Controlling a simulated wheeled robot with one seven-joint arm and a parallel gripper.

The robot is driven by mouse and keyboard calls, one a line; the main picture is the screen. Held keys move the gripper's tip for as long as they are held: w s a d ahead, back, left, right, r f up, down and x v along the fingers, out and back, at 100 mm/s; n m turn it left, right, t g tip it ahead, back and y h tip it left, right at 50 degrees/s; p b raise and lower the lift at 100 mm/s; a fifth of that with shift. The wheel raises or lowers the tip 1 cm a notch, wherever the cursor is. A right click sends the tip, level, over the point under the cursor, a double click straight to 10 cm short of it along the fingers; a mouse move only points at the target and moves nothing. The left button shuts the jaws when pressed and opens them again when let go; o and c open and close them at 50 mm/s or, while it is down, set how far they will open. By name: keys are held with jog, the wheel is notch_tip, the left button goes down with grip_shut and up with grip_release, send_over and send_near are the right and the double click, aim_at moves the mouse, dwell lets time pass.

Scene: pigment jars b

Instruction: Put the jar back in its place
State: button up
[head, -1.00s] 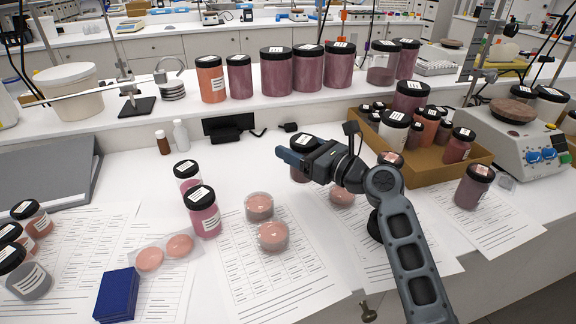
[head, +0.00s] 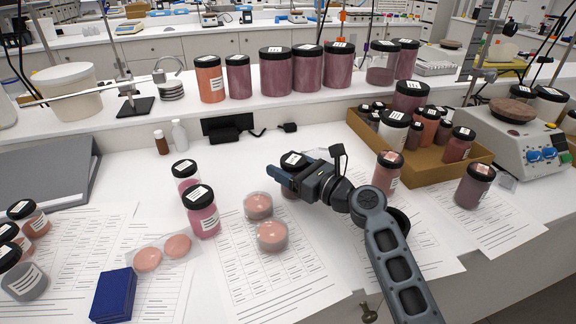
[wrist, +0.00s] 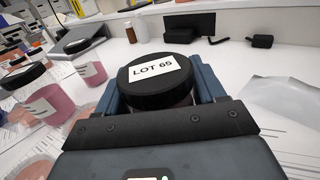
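My gripper (head: 285,178) is shut on a jar with a black lid (head: 293,160) over the middle of the white bench. In the wrist view the lid (wrist: 152,80) carries a label reading "LOT 65", and one blue finger is on each side of the jar. The jar looks upright. Its body is mostly hidden by the lid and the gripper, and I cannot tell whether its base touches the bench.
Larger jars (head: 276,70) line the raised shelf behind. A cardboard tray (head: 470,165) of jars is at right, with loose jars (head: 386,172) (head: 473,186) nearby. Left of my gripper are pink jars (head: 203,213), clear dishes (head: 272,237) and a blue block (head: 114,295). Printed sheets cover the front.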

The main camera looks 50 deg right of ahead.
jog(key=o, duration=0.4)
jog(key=shift+r, duration=0.1)
jog(key=shift+s, duration=0.15)
jog(key=s+p, duration=0.1)
jog(key=s, duration=1)
jog(key=shift+s+p, duration=0.35)
